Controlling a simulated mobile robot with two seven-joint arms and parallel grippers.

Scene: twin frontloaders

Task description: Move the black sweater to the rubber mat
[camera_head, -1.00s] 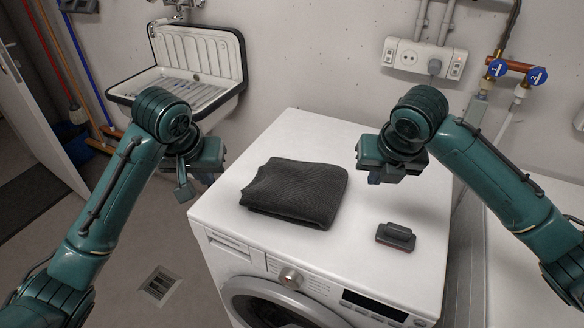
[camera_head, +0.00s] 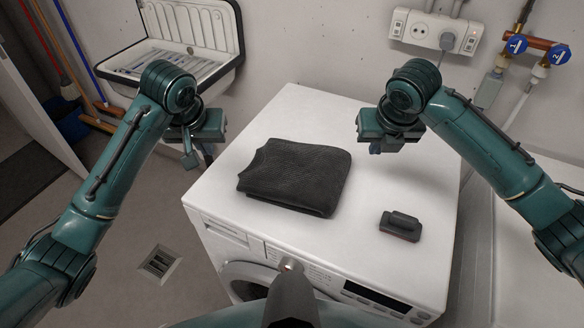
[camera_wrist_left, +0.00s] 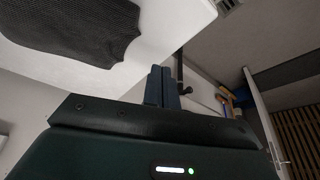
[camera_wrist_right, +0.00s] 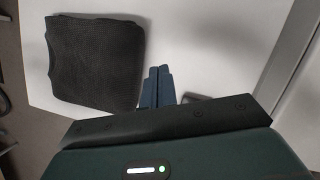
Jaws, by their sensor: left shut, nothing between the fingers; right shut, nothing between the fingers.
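The black sweater (camera_head: 296,176) lies folded on top of the white washing machine, left of its middle. It also shows in the left wrist view (camera_wrist_left: 75,28) and in the right wrist view (camera_wrist_right: 97,60). My left gripper (camera_head: 207,158) is shut and empty, above and left of the sweater, near the machine's left edge. My right gripper (camera_head: 376,150) is shut and empty, above the machine to the right of the sweater. Neither gripper touches the sweater. I do not see a rubber mat that I can make out.
The washing machine (camera_head: 250,220) has a small dark brush-like block (camera_head: 400,225) at its front right. A sink (camera_head: 190,40) hangs on the wall at back left. Pipes with blue valves (camera_head: 517,44) and a socket (camera_head: 436,31) are on the back wall. A floor drain (camera_head: 159,264) lies at left.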

